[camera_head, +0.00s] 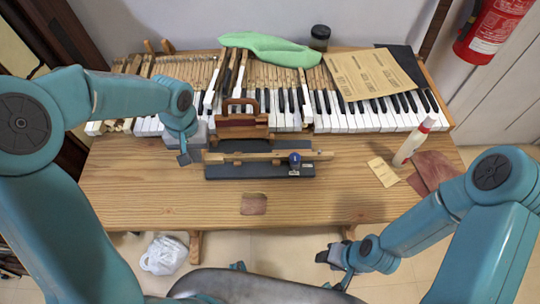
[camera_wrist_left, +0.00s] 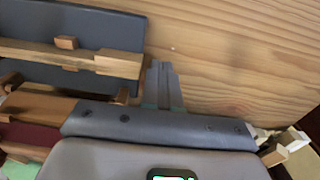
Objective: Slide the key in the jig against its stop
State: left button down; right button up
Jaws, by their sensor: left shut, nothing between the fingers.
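The jig (camera_head: 230,174) is a dark flat base on the wooden bench, with a blue-knobbed part (camera_head: 295,159) near its right end. In the left wrist view the key (camera_wrist_left: 60,52) lies on the dark jig (camera_wrist_left: 90,22). My left gripper (camera_head: 184,158) is just left of the key's left end, apart from it. Its fingers (camera_wrist_left: 162,68) are together and empty over bare wood. My right gripper (camera_head: 332,257) hangs in front of the bench; its fingers are unclear.
A handled brown wooden block (camera_head: 240,122) stands right behind the jig, before the keyboard (camera_head: 350,117). A glue bottle (camera_head: 412,142), a paper note (camera_head: 383,171) and a brown cloth (camera_head: 433,168) lie at right. The bench front (camera_head: 150,195) is mostly clear, with a small brown patch (camera_head: 254,204).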

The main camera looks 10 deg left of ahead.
aim_at(211, 156)
pick_arm(q)
jog(key=shift+w+d+b, duration=0.25)
jog(key=shift+d, duration=0.7)
jog(key=shift+w+d+b, duration=0.2)
jog(key=shift+d, duration=0.75)
dwell(2.2)
jog(key=shift+a, duration=0.1)
jog(key=shift+s+a, duration=0.15)
jog(key=shift+a, duration=0.35)
jog(key=shift+r+p, duration=2.5)
jog(key=shift+r, duration=1.05)
